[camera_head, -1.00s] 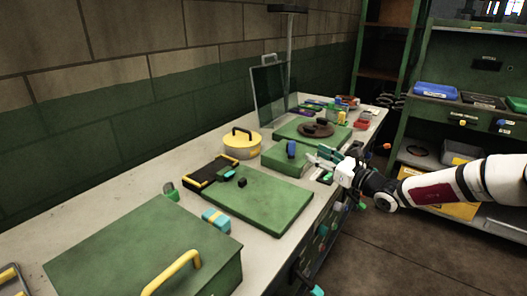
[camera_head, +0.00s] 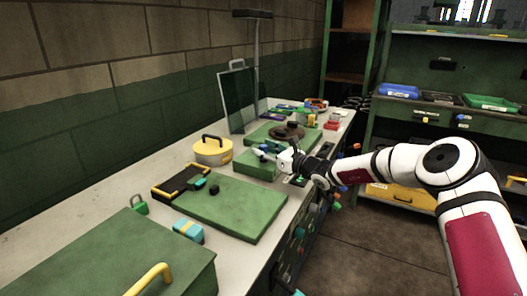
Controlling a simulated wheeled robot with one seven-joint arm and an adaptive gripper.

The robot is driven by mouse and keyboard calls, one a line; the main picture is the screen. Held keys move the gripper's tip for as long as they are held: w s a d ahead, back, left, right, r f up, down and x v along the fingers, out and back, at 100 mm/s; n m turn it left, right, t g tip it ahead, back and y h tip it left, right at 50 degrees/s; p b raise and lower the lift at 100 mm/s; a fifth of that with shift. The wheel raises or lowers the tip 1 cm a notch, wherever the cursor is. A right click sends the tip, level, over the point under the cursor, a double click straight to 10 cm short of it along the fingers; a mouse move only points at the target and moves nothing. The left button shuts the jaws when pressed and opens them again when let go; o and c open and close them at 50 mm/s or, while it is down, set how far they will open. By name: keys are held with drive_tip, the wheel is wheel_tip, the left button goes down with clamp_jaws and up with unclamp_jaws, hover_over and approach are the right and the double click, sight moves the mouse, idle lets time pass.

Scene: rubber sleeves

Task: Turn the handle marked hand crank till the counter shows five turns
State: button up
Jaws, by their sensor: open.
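My gripper (camera_head: 268,152) is open, at the small green box (camera_head: 251,167) in the middle of the bench. Its fingers reach over the top of this box from the right and cover the spot where a blue handle stood in the earlier view. I cannot tell whether they touch it. Behind, a brown disc (camera_head: 280,133) with a dark knob sits on another green box. No hand crank label or counter can be read at this size, so I cannot tell which part is the crank.
A glass panel (camera_head: 237,97) rises behind. Shelves stand right; the floor (camera_head: 365,240) between is clear.

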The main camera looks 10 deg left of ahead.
drive_tip(key=shift+w+a, duration=0.25)
drive_tip(key=shift+a, duration=0.1)
drive_tip(key=shift+c, duration=0.3)
clamp_jaws()
drive_tip(key=shift+s+a+r+p, duration=0.15)
drive_tip(key=shift+p, duration=0.55)
